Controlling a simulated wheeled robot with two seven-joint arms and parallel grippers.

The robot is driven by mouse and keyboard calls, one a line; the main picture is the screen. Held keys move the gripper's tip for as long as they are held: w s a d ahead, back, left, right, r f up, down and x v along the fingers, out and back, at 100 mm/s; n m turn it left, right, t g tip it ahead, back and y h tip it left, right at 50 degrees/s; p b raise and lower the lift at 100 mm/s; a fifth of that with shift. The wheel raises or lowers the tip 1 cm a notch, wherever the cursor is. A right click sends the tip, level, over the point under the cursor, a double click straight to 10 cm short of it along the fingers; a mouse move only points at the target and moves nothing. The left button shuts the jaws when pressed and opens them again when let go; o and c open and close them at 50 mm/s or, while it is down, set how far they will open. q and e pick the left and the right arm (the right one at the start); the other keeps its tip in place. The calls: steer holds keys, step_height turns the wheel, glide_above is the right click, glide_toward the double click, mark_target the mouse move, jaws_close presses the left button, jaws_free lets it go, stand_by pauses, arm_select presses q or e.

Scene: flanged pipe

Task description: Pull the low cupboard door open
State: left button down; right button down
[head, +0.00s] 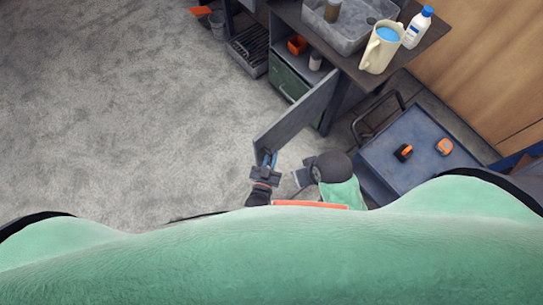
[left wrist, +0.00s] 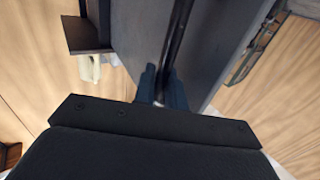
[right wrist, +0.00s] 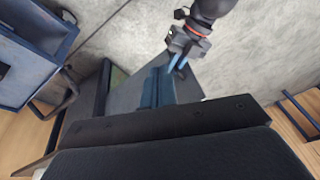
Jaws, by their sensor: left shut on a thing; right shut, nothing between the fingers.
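The low cupboard door (head: 296,112) is a grey panel standing well open, swung out from the cupboard under the counter. My left gripper (head: 266,160) is at the door's free end. In the left wrist view its blue fingers (left wrist: 161,88) are shut on a dark vertical bar handle (left wrist: 178,45) on the door's face (left wrist: 215,45). My right gripper (head: 303,177) is to the right of the left one, close to the door's other side. In the right wrist view its fingers (right wrist: 157,90) are together and empty before the door panel (right wrist: 125,90). Whether they touch it is unclear.
A dark counter (head: 345,55) carries a grey basin (head: 350,30), a cream jug (head: 381,48) and a white bottle (head: 418,27). A blue cart (head: 400,180) with two orange-and-black items stands on the right. Inside the cupboard is a green box (head: 290,82). The floor at left is clear.

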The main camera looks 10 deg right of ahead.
arm_select(q)
steer(key=shift+r, duration=0.1)
arm_select(e)
steer(key=shift+a, duration=0.1)
arm_select(q)
steer(key=c, duration=1.6)
jaws_free()
steer(key=shift+o, duration=0.2)
steer(key=shift+a, duration=0.1)
arm_select(e)
steer(key=shift+s+a, duration=0.2)
steer(key=shift+a, duration=0.1)
